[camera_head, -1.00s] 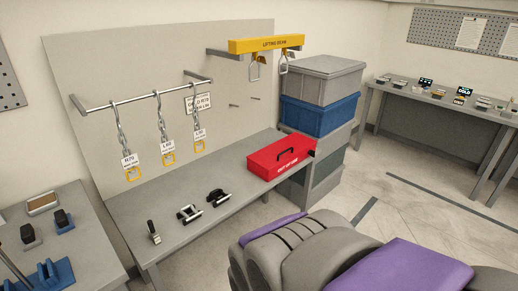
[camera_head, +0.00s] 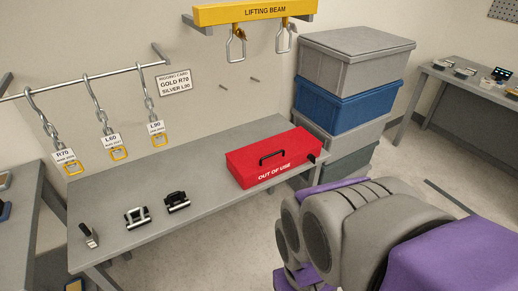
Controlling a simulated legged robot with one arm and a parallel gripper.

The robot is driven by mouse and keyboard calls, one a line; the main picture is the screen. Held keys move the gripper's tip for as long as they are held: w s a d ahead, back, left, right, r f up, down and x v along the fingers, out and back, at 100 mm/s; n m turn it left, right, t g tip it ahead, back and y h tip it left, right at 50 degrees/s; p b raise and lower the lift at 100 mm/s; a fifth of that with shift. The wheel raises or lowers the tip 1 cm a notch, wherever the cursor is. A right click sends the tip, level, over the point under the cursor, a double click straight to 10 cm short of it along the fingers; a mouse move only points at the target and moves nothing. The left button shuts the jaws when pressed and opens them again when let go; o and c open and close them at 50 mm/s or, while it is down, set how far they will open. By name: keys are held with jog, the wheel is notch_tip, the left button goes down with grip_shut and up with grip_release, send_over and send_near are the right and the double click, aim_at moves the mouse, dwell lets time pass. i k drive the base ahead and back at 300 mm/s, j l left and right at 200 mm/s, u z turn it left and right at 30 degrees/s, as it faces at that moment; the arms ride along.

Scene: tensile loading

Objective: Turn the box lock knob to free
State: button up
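A red box (camera_head: 272,158) marked "OUT OF USE" sits shut on the right end of the grey bench, with a black handle (camera_head: 273,157) on its lid. A small dark part (camera_head: 311,158), perhaps the lock knob, sticks out at the box's right end. Its turn position is too small to tell. My own grey and purple body parts fill the lower right, apart from the box in the picture. My gripper is not in view.
Shackle-like fittings (camera_head: 137,217) and a small upright metal part (camera_head: 88,235) stand on the bench (camera_head: 215,195). Tagged chains hang from a rail (camera_head: 75,87) at left. A yellow lifting beam (camera_head: 255,12) hangs above. Stacked crates (camera_head: 345,95) stand right of the box. Floor before the bench is clear.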

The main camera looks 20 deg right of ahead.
aim_at(312, 158)
jog(key=i+l, duration=0.1)
jog(key=l, duration=0.25)
jog(key=i+l, duration=0.1)
jog(key=l, duration=0.65)
jog(key=l+u, duration=0.25)
jog(key=l, duration=0.25)
jog(key=l+u, duration=0.25)
jog(key=l, duration=0.25)
jog(key=k, duration=0.6)
jog(key=i+j+z, duration=0.6)
